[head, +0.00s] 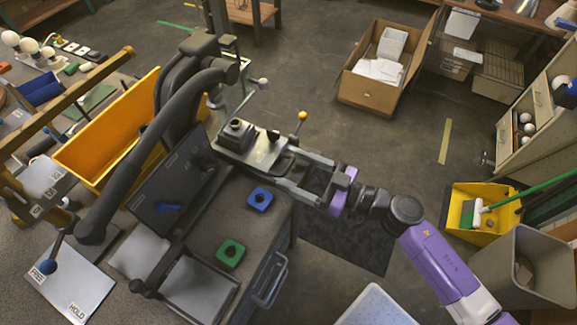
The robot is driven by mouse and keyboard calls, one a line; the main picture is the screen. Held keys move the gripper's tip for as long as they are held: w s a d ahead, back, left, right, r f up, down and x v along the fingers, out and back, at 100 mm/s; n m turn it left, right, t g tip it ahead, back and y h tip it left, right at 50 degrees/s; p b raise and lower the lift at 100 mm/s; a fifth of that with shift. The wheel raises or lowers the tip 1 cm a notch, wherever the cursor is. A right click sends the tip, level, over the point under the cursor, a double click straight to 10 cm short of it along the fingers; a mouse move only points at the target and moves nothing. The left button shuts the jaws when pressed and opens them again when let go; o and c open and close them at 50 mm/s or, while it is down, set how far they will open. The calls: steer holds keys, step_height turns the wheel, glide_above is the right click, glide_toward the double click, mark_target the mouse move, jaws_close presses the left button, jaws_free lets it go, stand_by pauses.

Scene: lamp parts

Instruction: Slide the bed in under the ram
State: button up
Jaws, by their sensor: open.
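The press has a long curved lever arm with a blue ball end (48,267). I cannot tell the ram apart clearly within the dark press body. My gripper (288,170) is open at the right end of the bed, its two fingers pointing left toward it. Whether the fingers touch the bed is hard to tell.
A yellow-knobbed lever (302,117) rises just above my gripper. A blue block (260,199) and a green block (230,253) lie on the worktop below the bed. A yellow bin (95,150) stands left of the press.

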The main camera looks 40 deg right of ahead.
steer(key=v, duration=0.5)
steer(key=shift+s, duration=0.1)
